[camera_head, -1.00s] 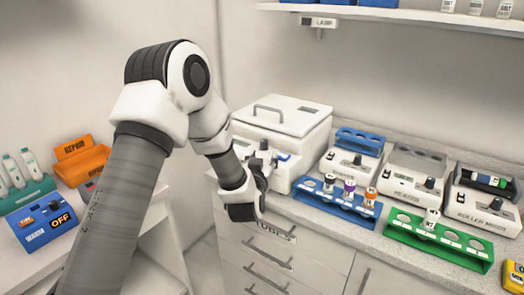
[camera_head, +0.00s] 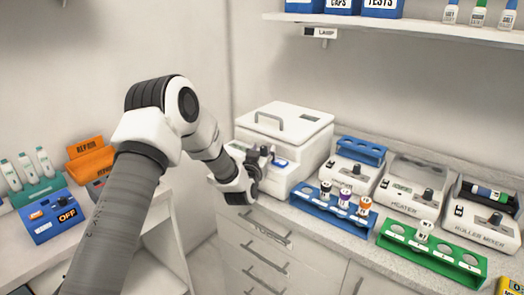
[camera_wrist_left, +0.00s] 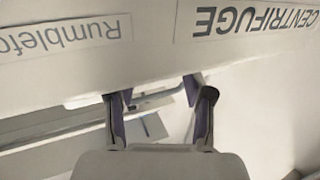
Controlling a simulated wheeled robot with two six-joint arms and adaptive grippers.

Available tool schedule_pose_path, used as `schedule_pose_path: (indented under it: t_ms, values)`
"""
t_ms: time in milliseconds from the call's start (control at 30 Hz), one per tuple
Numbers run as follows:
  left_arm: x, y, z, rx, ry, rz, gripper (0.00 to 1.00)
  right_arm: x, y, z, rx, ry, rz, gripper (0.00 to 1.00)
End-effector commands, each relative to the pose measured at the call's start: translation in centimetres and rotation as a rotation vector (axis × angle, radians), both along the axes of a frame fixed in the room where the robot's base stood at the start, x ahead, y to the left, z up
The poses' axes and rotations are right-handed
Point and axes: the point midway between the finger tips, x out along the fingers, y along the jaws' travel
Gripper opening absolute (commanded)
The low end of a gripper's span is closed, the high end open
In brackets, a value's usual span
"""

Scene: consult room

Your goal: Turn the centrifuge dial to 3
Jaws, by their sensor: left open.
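The centrifuge (camera_head: 300,135) is a white box with a closed, handled lid at the back left of the counter. Small dark knob-like parts (camera_head: 263,151) show on its front beside a blue patch; the dial's number cannot be read. My left gripper (camera_head: 250,177) is in front of the centrifuge's lower left front, partly covering it. In the left wrist view the gripper (camera_wrist_left: 160,103) is open, with nothing between its fingers. The CENTRIFUGE label (camera_wrist_left: 250,18) appears upside down above the fingers, on a pale face. The dial cannot be made out there. My right gripper is out of view.
A blue rack (camera_head: 325,208) with several capped tubes and a green rack (camera_head: 395,238) stand along the counter's front. A heater (camera_head: 405,197) and a roller mixer (camera_head: 480,224) are to the right. Drawers (camera_head: 268,240) lie below. A shelf (camera_head: 420,27) hangs above.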

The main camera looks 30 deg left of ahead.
Motion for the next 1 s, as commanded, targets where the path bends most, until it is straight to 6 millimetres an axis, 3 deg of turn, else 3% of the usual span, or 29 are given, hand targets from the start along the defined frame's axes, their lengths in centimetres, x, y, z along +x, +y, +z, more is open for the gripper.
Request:
schedule_pose_path:
  t_ms: [67, 200, 933, 967, 1000]
  values:
    - [-0.01, 0.01, -0.01, 0.000, 0.000, 0.000, 0.49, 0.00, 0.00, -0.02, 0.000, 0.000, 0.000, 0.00]
    - [-0.02, 0.00, -0.01, 0.000, 0.000, 0.000, 0.00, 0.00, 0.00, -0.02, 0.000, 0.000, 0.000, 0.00]
    - [0.07, -0.24, 0.07, 0.000, -0.002, 0.132, 0.00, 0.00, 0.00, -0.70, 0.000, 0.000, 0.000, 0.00]
    - [0.07, -0.23, 0.07, 0.000, -0.002, 0.132, 0.38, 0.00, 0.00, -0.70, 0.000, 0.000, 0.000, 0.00]
    - [0.07, -0.23, 0.07, 0.000, -0.002, 0.131, 0.52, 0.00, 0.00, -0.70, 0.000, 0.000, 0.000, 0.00]
